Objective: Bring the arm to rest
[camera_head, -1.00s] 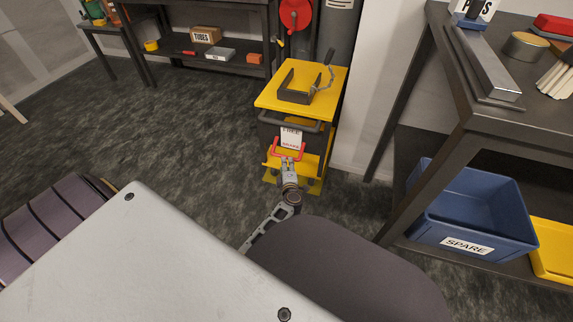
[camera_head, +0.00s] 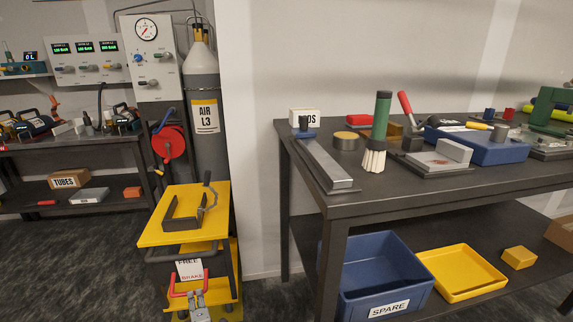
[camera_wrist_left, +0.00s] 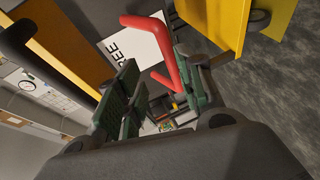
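My left gripper (camera_head: 199,299) is at the bottom of the head view, at the red handle (camera_head: 189,281) on the front of the yellow cart (camera_head: 156,233). In the left wrist view my left gripper (camera_wrist_left: 157,90) has its green-padded fingers apart. The red handle (camera_wrist_left: 168,48) shows near the right-hand finger there; I cannot tell whether they touch. A white sign (camera_head: 190,268) lettered FREE and BRAKE hangs behind the handle. A dark U-shaped bracket (camera_head: 182,222) sits on the cart top. My right gripper is not in view.
A dark workbench (camera_head: 430,188) with tools stands to the right. A blue SPARE bin (camera_head: 375,275) and a yellow tray (camera_head: 462,272) are on its lower shelf. A grey AIR cylinder (camera_head: 205,150) stands behind the cart. Open floor (camera_head: 75,270) lies to the left.

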